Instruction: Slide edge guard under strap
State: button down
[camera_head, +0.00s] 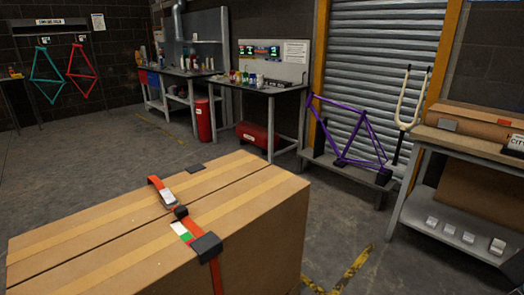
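A large cardboard box (95,240) fills the lower left foreground. An orange strap (196,226) runs across its top and down its near right side. A metal buckle (168,197) and a small black piece (181,211) sit on the strap. One dark edge guard (207,247) lies at the box's near top edge, at the strap; whether the strap passes over it is unclear. Another dark flat piece (195,168), perhaps a second edge guard, lies near the far top edge, apart from the strap to its right. My gripper is not in view.
A grey workbench (450,138) at right holds another carton (472,121), with small pale blocks on its lower shelf. A purple bike frame (345,135) stands before the roller shutter (375,65). Benches line the back. Open floor (90,150) lies behind the box.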

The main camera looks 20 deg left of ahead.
aim_at(194, 169)
jog(key=z, duration=0.2)
jog(key=i, duration=1.8)
jog(key=u, duration=1.45)
jog(key=i, duration=0.8)
jog(key=u, duration=0.85)
